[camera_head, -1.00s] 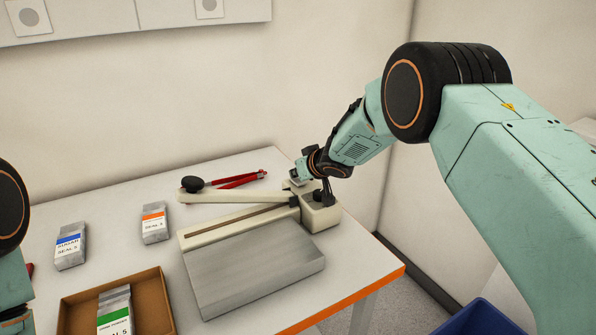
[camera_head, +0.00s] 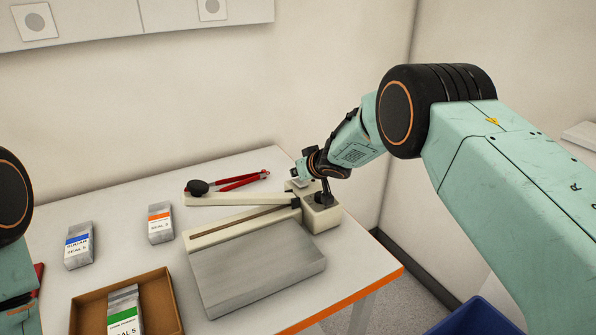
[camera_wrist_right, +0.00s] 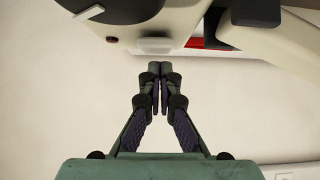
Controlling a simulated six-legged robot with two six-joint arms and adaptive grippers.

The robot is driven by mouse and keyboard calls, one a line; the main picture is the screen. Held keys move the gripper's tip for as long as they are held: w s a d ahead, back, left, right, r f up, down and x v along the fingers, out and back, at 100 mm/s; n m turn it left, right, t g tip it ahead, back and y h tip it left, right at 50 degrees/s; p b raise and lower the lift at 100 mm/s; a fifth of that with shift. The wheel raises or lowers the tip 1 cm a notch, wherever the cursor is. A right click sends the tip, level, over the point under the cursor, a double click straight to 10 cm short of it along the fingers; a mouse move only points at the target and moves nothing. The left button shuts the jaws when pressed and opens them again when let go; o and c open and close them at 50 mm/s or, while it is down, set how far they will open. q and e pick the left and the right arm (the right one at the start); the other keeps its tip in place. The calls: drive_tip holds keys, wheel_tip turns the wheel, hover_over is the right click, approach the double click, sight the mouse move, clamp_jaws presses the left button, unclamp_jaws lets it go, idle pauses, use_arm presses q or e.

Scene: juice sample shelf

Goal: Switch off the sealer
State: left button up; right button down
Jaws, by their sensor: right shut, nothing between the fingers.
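The sealer (camera_head: 215,236) is a cream bar with a hinged arm (camera_head: 236,199) ending in a black knob (camera_head: 198,187). A grey plate (camera_head: 258,274) is in front, and a housing block (camera_head: 322,217) stands at its right end. My right gripper (camera_head: 325,197) points down at the housing, its fingers shut and empty. In the right wrist view, the shut fingertips (camera_wrist_right: 161,70) are just below a small pale rectangular piece (camera_wrist_right: 155,45) on the housing side. I cannot tell whether they touch it. A dark round knob (camera_wrist_right: 110,10) is also there.
A red-handled tool (camera_head: 240,182) lies behind the sealer. Bags with blue (camera_head: 78,247) and orange (camera_head: 159,224) labels stand at left. A brown tray (camera_head: 158,298) holds a green-labelled bag (camera_head: 124,310). A blue bin (camera_head: 478,318) is below the table's right edge.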

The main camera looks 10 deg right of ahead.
drive_tip(key=v, duration=1.2)
drive_tip(key=shift+f, duration=0.1)
idle(0.5)
